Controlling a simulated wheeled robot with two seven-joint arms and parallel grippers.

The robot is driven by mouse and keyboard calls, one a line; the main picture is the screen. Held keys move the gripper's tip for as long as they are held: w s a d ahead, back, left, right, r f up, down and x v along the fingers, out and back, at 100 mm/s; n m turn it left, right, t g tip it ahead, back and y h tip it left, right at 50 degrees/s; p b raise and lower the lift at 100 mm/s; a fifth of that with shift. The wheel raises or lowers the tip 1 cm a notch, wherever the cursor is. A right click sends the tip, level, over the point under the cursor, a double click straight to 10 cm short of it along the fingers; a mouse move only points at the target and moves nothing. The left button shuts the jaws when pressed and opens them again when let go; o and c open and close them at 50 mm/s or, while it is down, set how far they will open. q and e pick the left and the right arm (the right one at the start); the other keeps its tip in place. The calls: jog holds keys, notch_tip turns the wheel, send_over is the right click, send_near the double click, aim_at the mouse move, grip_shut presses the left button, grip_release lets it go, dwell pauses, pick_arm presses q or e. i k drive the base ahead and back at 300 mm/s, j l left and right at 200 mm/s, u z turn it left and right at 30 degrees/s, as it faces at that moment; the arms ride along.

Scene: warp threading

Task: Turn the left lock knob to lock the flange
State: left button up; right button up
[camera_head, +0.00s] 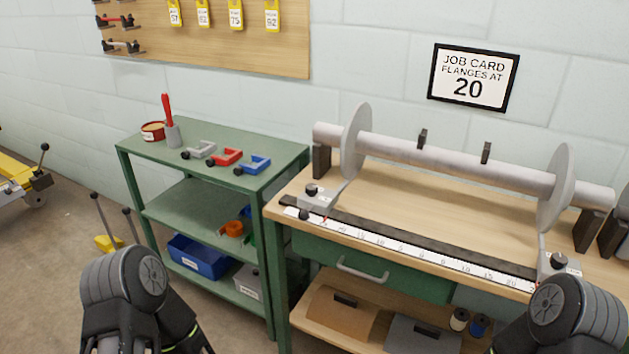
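The left flange (354,142) is a grey disc standing upright on the left part of the horizontal beam (455,163). Its bracket (325,198) stands at the left end of the ruler rail, with a black lock knob (311,189) on top. A second small black knob (304,214) sits lower at the front. The right flange (556,187) stands near the beam's right end, with a bracket and black knob (559,259) below it. My two arms show at the bottom left and bottom right, apart from the bench. No gripper fingers are visible.
The white ruler (410,246) runs along the wooden bench top (400,203). A green shelf cart (150,150) with coloured clamps stands left of the bench. The job card (473,77) on the wall reads flanges at 20. A drawer handle (362,272) projects at the front.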

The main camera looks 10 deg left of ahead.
aim_at(312, 189)
jog(key=i+j, duration=0.2)
jog(key=j, duration=0.2)
jog(key=i+j, duration=0.2)
jog(key=j, duration=0.15)
jog(key=i+j+z, duration=0.1)
jog(key=j, duration=0.3)
jog(key=i, duration=0.1)
